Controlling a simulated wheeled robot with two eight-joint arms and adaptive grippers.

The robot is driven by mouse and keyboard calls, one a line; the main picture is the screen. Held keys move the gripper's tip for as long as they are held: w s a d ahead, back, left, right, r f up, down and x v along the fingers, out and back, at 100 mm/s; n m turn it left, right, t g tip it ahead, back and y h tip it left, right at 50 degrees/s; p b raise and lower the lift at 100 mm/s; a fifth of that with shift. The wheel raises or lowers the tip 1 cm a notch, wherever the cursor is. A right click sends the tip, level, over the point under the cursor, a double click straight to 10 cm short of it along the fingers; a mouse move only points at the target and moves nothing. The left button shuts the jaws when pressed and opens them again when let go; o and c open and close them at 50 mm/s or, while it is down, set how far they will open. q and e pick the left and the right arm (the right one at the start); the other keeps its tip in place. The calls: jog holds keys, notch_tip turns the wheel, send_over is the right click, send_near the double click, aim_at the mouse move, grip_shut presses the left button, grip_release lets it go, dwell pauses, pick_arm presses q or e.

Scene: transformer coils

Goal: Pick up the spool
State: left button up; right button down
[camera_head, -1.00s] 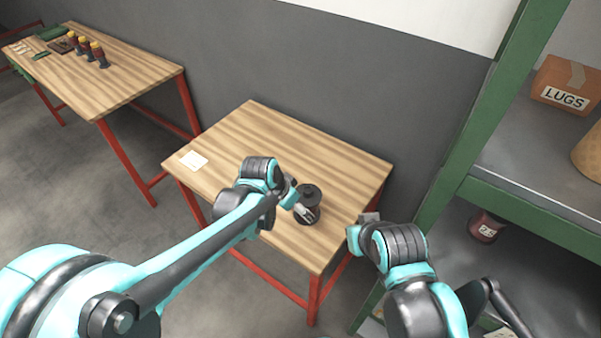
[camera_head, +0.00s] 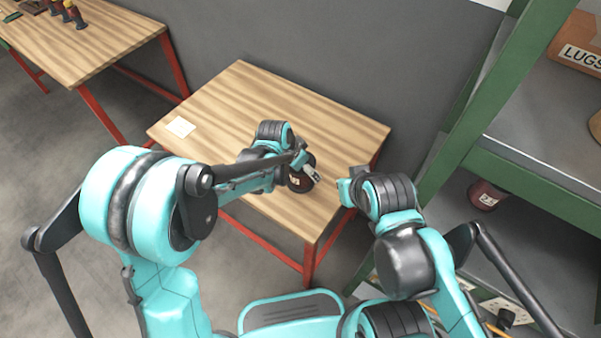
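The spool (camera_head: 296,184) is dark with a reddish-brown body and a small pale label. It stands on the near right part of the small wooden table (camera_head: 240,100). My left gripper (camera_head: 311,172) is right at the spool and covers its upper part. I cannot tell whether its fingers touch the spool or are shut on it. My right gripper (camera_head: 346,186) is to the right of the spool, near the table's right edge, with a gap between them. Its fingers are too small to read.
A white card (camera_head: 180,127) lies at the table's left. Another wooden table (camera_head: 105,40) with several small items stands at the back left. A green-framed shelf (camera_head: 480,95) rises close on the right, with a LUGS box (camera_head: 578,45) and a dark red container (camera_head: 486,195).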

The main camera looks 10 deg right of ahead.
pick_arm(q)
jog(key=c, duration=1.3)
jog(key=shift+c, duration=0.2)
jog(key=shift+r, duration=0.1)
pick_arm(e)
jog(key=shift+r, duration=0.15)
